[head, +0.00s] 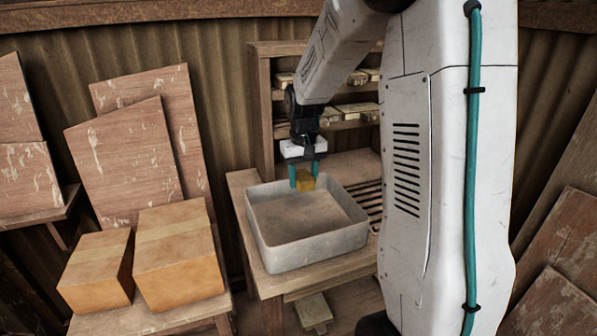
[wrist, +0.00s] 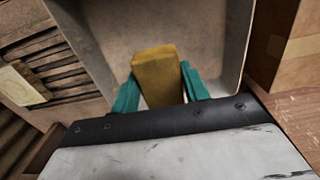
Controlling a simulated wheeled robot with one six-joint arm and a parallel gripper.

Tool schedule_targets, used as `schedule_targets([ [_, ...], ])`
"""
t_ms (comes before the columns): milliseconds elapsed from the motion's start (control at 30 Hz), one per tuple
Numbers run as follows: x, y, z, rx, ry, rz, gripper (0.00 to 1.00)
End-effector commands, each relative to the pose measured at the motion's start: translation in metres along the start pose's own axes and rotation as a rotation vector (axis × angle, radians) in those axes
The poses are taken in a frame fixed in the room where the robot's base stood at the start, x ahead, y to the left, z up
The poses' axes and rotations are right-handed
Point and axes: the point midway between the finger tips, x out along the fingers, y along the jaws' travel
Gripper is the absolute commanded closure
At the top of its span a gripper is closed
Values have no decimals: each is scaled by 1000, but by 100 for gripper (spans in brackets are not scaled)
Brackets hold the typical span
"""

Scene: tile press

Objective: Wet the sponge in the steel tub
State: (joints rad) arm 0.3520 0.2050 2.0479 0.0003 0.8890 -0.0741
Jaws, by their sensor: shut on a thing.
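The sponge (wrist: 158,77) is a yellow-brown block between the teal fingers of my gripper (wrist: 160,92) in the wrist view. My gripper is shut on it. In the head view the sponge (head: 306,182) shows beside the teal fingertips of my gripper (head: 303,180), over the back part of the steel tub. The steel tub (head: 312,249) is a grey, square, open basin on a wooden bench. Its inside also shows behind the sponge in the wrist view (wrist: 205,35). I cannot tell how high the sponge is above the tub floor, or whether there is water in it.
A wooden shelf (head: 262,105) with several pale blocks stands behind the tub. A slatted rack (head: 367,197) is at the tub's right, partly hidden by my arm. Two cardboard boxes (head: 178,257) stand at the left, with wooden boards (head: 125,160) leaning behind them.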

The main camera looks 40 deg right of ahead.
Motion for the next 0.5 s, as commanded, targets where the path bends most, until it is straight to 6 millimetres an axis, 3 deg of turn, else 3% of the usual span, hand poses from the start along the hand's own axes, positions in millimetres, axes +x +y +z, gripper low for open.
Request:
schedule_targets([
  [500, 50, 0, 0, 1, -2, 0, 73],
])
